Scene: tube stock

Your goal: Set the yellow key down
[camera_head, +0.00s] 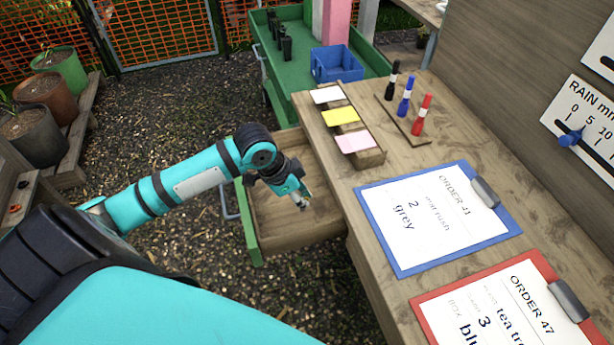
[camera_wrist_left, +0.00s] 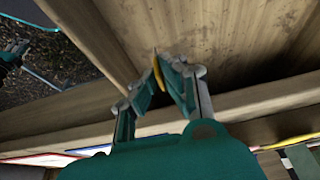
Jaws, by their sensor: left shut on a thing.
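My left gripper (camera_head: 301,203) reaches into the open wooden drawer (camera_head: 290,238) below the workbench. In the left wrist view, the gripper (camera_wrist_left: 160,85) is shut on the yellow key (camera_wrist_left: 157,70), which shows as a thin yellow edge between the fingertips. The drawer's wooden walls and bottom (camera_wrist_left: 215,35) are around and beyond the fingertips. I cannot tell whether the key touches the drawer. In the head view the key is too small or hidden to make out.
On the workbench lie a blue clipboard (camera_head: 398,262), a red clipboard (camera_head: 428,310), a wooden strip with paper notes (camera_head: 370,158) and a holder with several markers (camera_head: 388,112). A green cart (camera_head: 290,60) with a blue crate (camera_head: 336,64) stands behind.

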